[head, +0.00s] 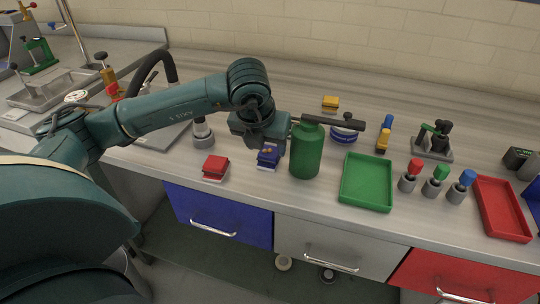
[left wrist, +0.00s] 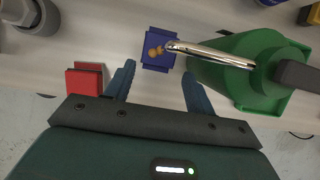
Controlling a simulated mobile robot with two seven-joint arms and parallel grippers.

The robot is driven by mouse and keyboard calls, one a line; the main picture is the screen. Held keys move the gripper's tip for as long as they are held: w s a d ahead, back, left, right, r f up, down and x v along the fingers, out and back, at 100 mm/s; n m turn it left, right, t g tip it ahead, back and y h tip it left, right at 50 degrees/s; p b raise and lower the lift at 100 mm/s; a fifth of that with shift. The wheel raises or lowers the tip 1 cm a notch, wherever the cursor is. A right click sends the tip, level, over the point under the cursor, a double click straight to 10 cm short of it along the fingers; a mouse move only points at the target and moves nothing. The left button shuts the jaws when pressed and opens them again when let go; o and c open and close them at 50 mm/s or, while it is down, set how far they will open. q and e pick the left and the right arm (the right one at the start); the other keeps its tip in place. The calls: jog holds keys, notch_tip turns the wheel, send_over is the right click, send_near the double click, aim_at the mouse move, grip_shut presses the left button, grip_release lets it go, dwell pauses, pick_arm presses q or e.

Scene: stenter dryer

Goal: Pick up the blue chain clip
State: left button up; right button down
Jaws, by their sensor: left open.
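The blue chain clip (head: 268,156) is a small blue block with an orange-brown part on top, sitting on the grey worktop left of the green bottle. It also shows in the left wrist view (left wrist: 158,60), with its orange-brown part clear on top. My left gripper (head: 266,143) is just above the clip and partly hides it in the head view. In the left wrist view the gripper (left wrist: 158,70) is open, its two blue fingers apart on either side of the clip's near edge. Nothing is held. My right gripper is not in view.
A green bottle (head: 306,155) with a dark handle stands close on the clip's right. A red clip (head: 215,167) lies to its left. A green tray (head: 367,183), several capped pegs and a red tray (head: 500,208) are farther right. A yellow clip (head: 330,103) lies behind.

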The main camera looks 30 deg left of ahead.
aim_at(267, 157)
pick_arm(q)
jog(key=x, duration=0.4)
jog(key=shift+s+f, duration=0.3)
jog(key=shift+f, duration=0.05)
jog(key=shift+c, duration=0.2)
jog(key=shift+r, duration=0.1)
jog(key=c, duration=1)
jog(key=shift+o, duration=0.2)
jog(key=shift+p, duration=0.3)
